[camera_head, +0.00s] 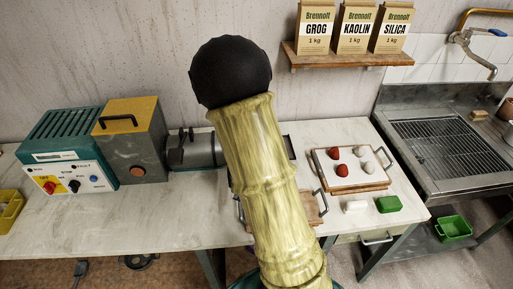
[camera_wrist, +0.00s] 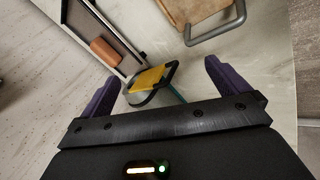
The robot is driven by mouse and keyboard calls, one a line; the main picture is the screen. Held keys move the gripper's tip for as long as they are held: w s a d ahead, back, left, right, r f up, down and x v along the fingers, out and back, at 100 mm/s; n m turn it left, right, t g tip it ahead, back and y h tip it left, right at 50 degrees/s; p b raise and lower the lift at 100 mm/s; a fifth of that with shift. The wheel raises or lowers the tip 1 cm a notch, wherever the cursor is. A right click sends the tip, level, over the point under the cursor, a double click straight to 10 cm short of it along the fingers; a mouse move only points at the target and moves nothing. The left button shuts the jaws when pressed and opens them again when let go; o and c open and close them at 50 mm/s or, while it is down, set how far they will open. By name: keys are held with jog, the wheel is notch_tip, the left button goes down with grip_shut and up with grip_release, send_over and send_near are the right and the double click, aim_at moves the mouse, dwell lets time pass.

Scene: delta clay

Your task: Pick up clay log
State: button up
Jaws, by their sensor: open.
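A short reddish-brown log (camera_wrist: 105,52), which looks like the clay log, lies on a dark panel with a pale frame (camera_wrist: 82,22) at the upper left of the wrist view. My gripper (camera_wrist: 162,73) is open, with its two purple fingers apart and nothing held between them. The log is beyond the left finger, apart from it. In the head view my arm covers the middle of the bench, and neither the log nor my gripper can be made out there.
A yellow piece with a black loop (camera_wrist: 148,80) shows between the fingers. A wooden board with a grey handle (camera_wrist: 190,10) is above right. In the head view, a grey machine (camera_head: 135,150) stands left, a tray with red and white lumps (camera_head: 340,182) right, near a green block (camera_head: 388,204).

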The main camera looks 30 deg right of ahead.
jog(key=w+d+f+n+t+h, duration=0.1)
jog(key=w+d+f+n+t, duration=0.2)
jog(key=n, duration=0.8)
jog(key=w+d+f+n+t+h, duration=0.1)
jog(key=w+d+f+n+t, duration=0.2)
jog(key=n, duration=0.9)
jog(key=w+d+t+p, duration=0.1)
jog(key=w+d+t, duration=0.1)
jog(key=d, duration=0.1)
jog(key=shift+w+d+h, duration=0.15)
jog(key=shift+w+h, duration=0.1)
jog(key=shift+h, duration=0.05)
jog(key=shift+f, duration=0.1)
